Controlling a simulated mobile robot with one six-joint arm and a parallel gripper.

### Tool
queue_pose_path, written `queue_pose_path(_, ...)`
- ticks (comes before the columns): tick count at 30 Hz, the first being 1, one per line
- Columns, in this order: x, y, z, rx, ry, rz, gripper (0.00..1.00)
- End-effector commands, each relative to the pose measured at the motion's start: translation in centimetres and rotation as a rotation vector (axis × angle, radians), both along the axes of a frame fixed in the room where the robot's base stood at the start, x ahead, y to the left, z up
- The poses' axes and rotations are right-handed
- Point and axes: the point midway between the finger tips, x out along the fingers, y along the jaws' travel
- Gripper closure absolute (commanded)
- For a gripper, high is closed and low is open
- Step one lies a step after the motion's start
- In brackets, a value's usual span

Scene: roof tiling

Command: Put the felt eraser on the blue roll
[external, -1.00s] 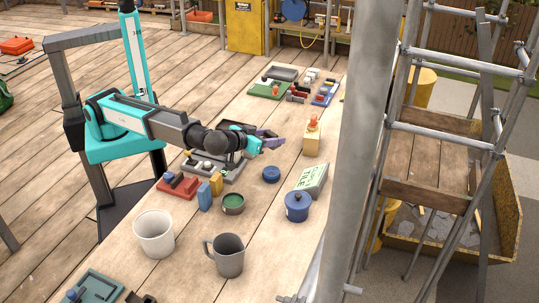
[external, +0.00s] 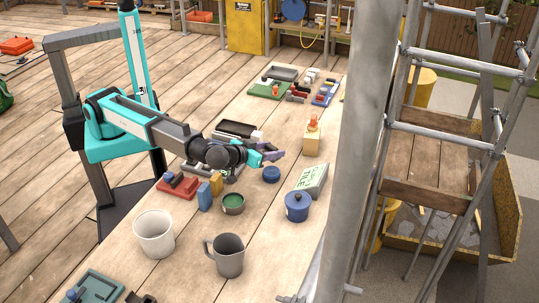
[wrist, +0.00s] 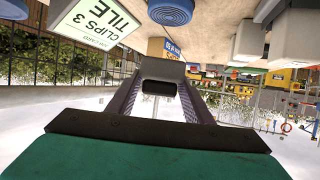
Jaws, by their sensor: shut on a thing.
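The blue roll (external: 271,174) is a short round blue disc lying on the plank table, in front of my gripper in the external view. In the wrist view the roll (wrist: 170,10) shows at the top edge, partly cut off. My gripper (external: 272,154) is above the table, just behind and above the roll in the picture. In the wrist view its fingers are shut on a grey block with a dark face, which looks like the felt eraser (wrist: 160,72). The eraser is apart from the roll. In the external view the fingers mostly hide it.
A scaffold pole (external: 355,150) rises at right.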

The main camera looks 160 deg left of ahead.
Motion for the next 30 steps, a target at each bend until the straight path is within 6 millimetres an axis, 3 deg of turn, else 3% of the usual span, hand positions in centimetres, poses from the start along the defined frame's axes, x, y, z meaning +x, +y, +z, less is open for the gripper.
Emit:
queue_pose_path(6, 0.0, 0.0, -1.9, 0.000, 0.000, 0.001, 0.76)
queue_pose_path(20, 0.0, 0.0, -2.5, 0.000, 0.000, 0.001, 0.76)
queue_pose_path(30, 0.0, 0.0, -5.4, 0.000, 0.001, 0.000, 0.76)
